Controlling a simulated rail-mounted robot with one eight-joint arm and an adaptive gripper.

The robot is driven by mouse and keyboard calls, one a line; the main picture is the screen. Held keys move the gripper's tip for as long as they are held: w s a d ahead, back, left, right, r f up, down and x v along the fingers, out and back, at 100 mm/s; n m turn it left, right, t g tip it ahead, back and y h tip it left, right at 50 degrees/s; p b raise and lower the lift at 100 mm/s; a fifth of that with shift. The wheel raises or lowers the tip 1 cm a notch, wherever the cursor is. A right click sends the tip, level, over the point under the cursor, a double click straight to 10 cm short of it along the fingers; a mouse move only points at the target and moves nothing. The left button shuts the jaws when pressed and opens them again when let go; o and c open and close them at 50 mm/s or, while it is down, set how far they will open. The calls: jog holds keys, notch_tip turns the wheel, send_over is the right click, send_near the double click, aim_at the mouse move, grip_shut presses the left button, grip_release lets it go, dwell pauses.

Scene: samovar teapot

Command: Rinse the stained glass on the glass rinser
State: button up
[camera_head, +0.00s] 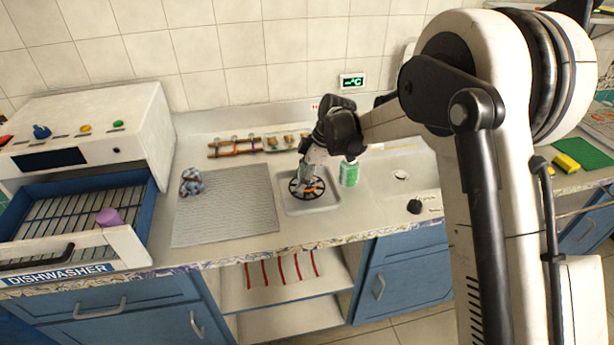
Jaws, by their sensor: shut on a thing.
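My gripper (316,150) points down over the small sink near the middle of the counter. It is shut on a pale, see-through glass (312,164), which is partly covered by the fingers. The glass is just above or on the round black glass rinser (293,190). I cannot tell whether they touch. The rinser has spokes and orange-red parts, and sits in the pale square basin (318,208). The stain on the glass is too small to make out.
A grey ribbed mat (225,215) lies left of the basin, with a blue-and-red patterned item (192,181) on it. A green-and-white container (349,173) stands close to the basin's right. The dishwasher (90,130) has its blue drawer pulled out, holding a purple cup (109,218).

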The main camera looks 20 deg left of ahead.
aim_at(301, 166)
jog(key=shift+r+p, duration=0.35)
jog(key=shift+r, duration=1.15)
jog(key=shift+r, duration=0.1)
jog(key=shift+r+p, duration=0.75)
jog(key=shift+r, duration=1.4)
